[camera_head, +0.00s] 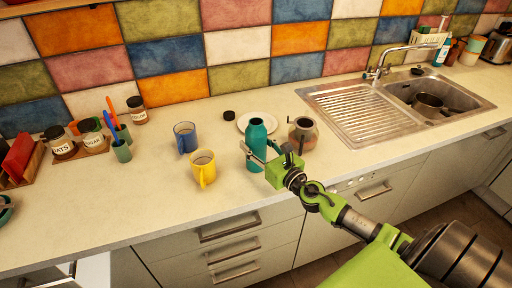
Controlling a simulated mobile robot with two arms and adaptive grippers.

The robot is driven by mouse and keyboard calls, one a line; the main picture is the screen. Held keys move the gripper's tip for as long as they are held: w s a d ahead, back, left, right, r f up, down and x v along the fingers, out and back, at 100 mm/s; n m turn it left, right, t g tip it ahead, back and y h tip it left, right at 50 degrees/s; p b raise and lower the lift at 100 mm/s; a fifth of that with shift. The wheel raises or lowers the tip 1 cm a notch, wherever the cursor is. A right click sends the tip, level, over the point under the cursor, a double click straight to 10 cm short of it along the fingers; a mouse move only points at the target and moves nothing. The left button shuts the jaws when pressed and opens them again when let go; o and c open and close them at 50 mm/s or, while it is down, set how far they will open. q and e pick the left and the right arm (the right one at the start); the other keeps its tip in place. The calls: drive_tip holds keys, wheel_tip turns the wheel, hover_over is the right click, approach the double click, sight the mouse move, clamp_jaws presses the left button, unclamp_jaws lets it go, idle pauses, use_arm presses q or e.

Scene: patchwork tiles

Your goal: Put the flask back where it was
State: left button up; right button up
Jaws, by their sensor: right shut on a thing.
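The teal flask (257,146) stands upright on or just above the countertop; I cannot tell whether its base touches. Its cap is off, and a small dark round lid (229,114) lies on the counter behind it to the left. My right gripper (258,154) comes in from the right and is shut on the flask, with a finger on its left side. A white saucer (244,119) lies just behind the flask, partly hidden by it. My left gripper is not in view.
A yellow mug (204,168) and a blue mug (185,137) stand left of the flask. The sink drainer (352,112) is farther right. The counter's front left (110,215) is clear.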

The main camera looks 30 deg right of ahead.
drive_tip(key=o, duration=1)
drive_tip(key=shift+f, duration=0.1)
drive_tip(key=o, duration=0.4)
drive_tip(key=shift+s, duration=0.2)
drive_tip(key=s+b, duration=0.3)
drive_tip(key=s, duration=0.7)
drive_tip(key=shift+d, duration=0.1)
drive_tip(key=shift+s+r+b, duration=0.25)
drive_tip(key=shift+s+b, duration=0.05)
drive_tip(key=shift+s, duration=0.6)
